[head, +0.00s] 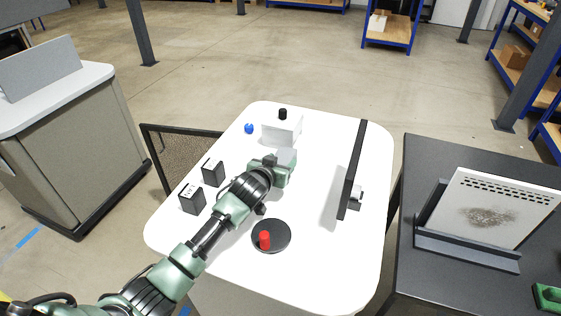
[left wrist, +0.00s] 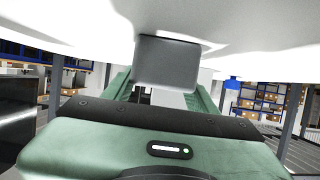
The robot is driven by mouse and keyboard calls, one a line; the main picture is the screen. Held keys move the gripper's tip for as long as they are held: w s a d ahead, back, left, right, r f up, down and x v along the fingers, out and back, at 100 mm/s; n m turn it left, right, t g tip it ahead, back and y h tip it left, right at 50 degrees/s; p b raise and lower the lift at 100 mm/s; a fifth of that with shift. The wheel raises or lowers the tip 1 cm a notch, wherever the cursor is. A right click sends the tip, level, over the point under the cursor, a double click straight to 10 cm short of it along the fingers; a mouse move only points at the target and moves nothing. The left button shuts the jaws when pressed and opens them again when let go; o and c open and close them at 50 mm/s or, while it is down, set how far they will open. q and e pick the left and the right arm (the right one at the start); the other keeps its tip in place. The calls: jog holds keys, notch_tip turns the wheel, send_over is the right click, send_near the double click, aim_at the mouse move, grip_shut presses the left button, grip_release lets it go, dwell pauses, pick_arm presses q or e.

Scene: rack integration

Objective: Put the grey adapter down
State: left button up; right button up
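The grey adapter (head: 287,157) is a small plain block at the tip of my left gripper (head: 278,170), over the middle of the white table (head: 325,250). In the left wrist view the adapter (left wrist: 167,63) sits between the two green fingers of the left gripper (left wrist: 162,90), which is shut on it. The white tabletop (left wrist: 60,30) is close by there. I cannot tell whether the adapter touches the table. My right gripper is not in view.
A white box (head: 277,131) with a black knob and a blue piece (head: 249,128) stand behind. Two black boxes (head: 213,172) (head: 192,199) are left. A black disc (head: 277,245) with a red cylinder (head: 265,240) is in front; an upright black panel (head: 352,170) stands right.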

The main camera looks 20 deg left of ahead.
pick_arm(q)
jog(key=shift+o, duration=1.2)
